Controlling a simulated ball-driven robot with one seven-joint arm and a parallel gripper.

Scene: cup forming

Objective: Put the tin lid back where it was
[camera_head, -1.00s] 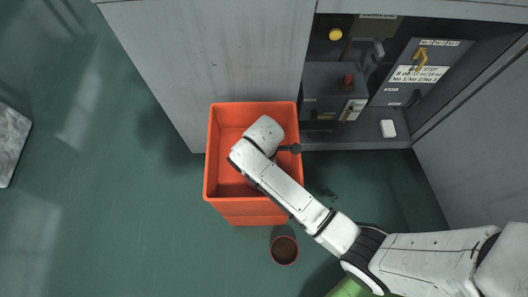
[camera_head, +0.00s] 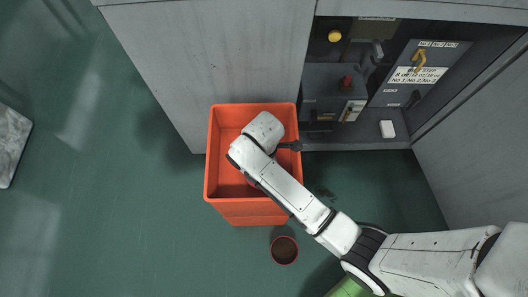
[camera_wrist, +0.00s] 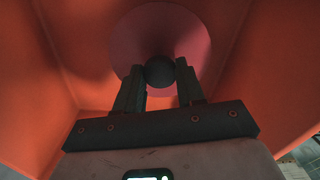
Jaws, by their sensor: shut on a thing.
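The tin lid (camera_wrist: 128,40) is a round, dull red disc with a black ball knob (camera_wrist: 159,72), in the wrist view. My gripper (camera_wrist: 160,78) is shut on the knob, with a finger on either side of it. The lid is inside the orange crate (camera_head: 212,160), with the crate's walls around it; I cannot tell whether it touches the bottom. In the head view my arm hides the gripper and most of the lid. A round open tin (camera_head: 284,250) with a red rim and dark brown inside stands on the floor, just in front of the crate.
A grey cabinet (camera_head: 215,60) stands behind the crate. Its open bay at the right holds a control box with a red knob (camera_head: 347,80) and a labelled panel (camera_head: 420,72). A green object (camera_head: 350,288) shows at the bottom edge.

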